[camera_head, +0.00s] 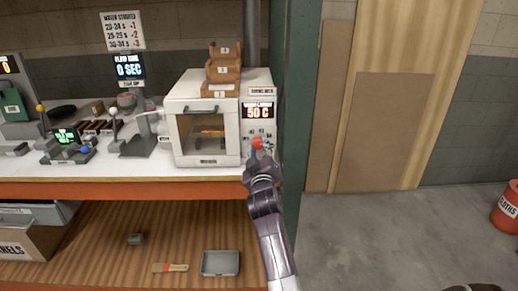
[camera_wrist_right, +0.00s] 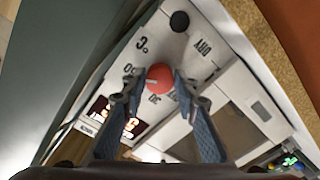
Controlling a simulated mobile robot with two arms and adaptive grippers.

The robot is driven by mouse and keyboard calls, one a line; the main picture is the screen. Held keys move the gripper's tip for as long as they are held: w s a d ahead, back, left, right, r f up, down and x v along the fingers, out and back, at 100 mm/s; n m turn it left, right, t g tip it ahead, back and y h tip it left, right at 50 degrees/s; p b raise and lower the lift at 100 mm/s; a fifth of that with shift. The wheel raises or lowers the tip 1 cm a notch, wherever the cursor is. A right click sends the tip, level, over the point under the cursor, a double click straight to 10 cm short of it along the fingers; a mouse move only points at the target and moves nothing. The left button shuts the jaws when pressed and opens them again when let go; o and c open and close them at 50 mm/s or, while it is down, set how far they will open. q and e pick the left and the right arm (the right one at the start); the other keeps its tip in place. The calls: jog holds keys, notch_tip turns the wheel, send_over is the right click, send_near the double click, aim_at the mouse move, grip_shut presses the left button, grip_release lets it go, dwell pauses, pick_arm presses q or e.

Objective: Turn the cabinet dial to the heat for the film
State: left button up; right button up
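The white cabinet (camera_head: 210,160) stands on the bench with a glass door, and its display (camera_head: 257,111) reads 50 C. The red dial (camera_head: 257,142) sits on its front panel, right of the door. In the right wrist view the red dial (camera_wrist_right: 160,77) has printed marks around it, some cut off or covered; "DRY" and "°C" can be read upside down. My right gripper (camera_wrist_right: 157,75) is open with its fingertips on either side of the dial. A narrow gap shows on one side; contact on the other cannot be told. My left gripper is not in view.
A green post (camera_head: 300,120) stands close to the right of the cabinet. Wooden boxes (camera_head: 223,72) are stacked on top of it. A film timer display (camera_head: 130,68) and several lever devices stand to the left. A brush (camera_head: 170,267) and grey tray (camera_head: 220,263) lie on the lower shelf.

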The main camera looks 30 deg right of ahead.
jog(key=o, duration=0.4)
jog(key=shift+c, duration=0.2)
jog(key=v, duration=0.7)
jog(key=shift+s+a, duration=0.15)
jog(key=shift+s, duration=0.05)
jog(key=shift+f, duration=0.1)
